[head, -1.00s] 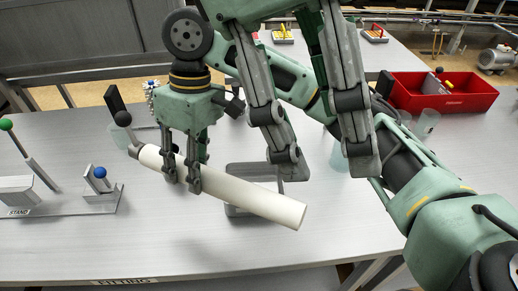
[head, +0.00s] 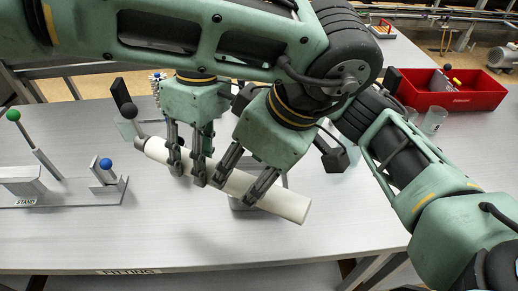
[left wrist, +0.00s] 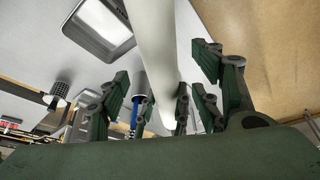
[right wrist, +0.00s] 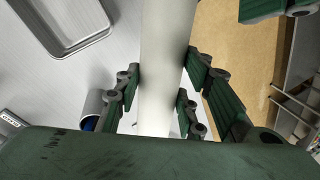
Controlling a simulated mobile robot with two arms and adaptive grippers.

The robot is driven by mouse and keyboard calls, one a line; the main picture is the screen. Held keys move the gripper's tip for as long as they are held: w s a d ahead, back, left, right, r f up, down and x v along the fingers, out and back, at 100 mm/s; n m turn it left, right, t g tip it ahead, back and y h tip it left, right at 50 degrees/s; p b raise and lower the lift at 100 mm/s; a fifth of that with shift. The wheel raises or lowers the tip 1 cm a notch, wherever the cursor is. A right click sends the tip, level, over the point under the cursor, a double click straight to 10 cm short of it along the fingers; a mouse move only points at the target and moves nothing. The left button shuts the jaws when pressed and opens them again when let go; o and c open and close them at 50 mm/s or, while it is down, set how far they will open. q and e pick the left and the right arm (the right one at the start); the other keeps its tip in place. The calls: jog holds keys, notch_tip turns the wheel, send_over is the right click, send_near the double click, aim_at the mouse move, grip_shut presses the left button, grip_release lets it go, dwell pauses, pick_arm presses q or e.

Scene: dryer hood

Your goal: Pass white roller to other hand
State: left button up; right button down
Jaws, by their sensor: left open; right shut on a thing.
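The white roller (head: 291,207) is held above the table, sloping down to the right in the head view, with a dark end at its upper left. My right gripper (head: 187,168) is shut on it near that dark end. My left gripper (head: 236,190) is open, its fingers on either side of the roller toward its plain end. In the left wrist view, the roller (left wrist: 145,50) runs between the spread fingers of my left gripper (left wrist: 160,66). In the right wrist view, the roller (right wrist: 165,60) is between the fingers of my right gripper (right wrist: 162,78).
A stand (head: 85,196) with green-topped and blue-topped rods is at the left. A red bin (head: 478,98) stands at the back right, beside a clear cup (head: 434,121). The front table strip is clear.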

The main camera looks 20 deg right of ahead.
aim_at(243, 177)
pick_arm(q)
jog(key=x, duration=0.4)
jog(key=shift+w+f, duration=0.1)
jog(key=shift+w, duration=0.05)
pick_arm(e)
jog(key=shift+w, duration=0.15)
pick_arm(q)
jog(key=shift+a+f, duration=0.15)
jog(key=shift+f, duration=0.35)
jog(key=shift+w, duration=0.1)
jog(key=shift+c, duration=0.4)
grip_shut()
pick_arm(e)
jog(key=c, duration=1.1)
grip_release()
